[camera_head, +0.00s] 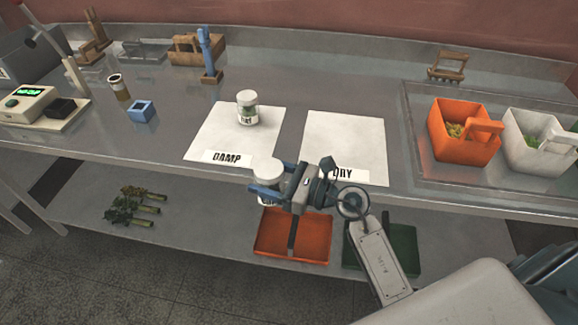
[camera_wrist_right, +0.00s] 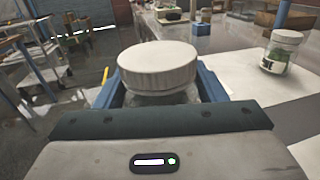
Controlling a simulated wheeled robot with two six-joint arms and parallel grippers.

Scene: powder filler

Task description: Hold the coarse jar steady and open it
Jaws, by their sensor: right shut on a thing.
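My right gripper (camera_head: 268,192) is shut around a clear jar with a white lid (camera_head: 267,170), near the table's front edge. In the right wrist view the lid (camera_wrist_right: 158,68) is on the jar and stands above the blue fingers of the gripper (camera_wrist_right: 160,100). The jar's body is mostly hidden by the fingers, and I cannot read a label on it. A second white-lidded jar (camera_head: 247,110) with green contents and a label stands upright on the DAMP sheet; it also shows in the right wrist view (camera_wrist_right: 282,52). My left gripper is not in view.
The DAMP sheet (camera_head: 205,135) and the DRY sheet (camera_head: 345,130) lie on the grey table. An orange crate (camera_head: 455,150) and a white crate (camera_head: 525,155) stand at right. A scale (camera_head: 30,103), a brown-capped vial (camera_head: 119,88) and a blue block (camera_head: 142,111) are at left.

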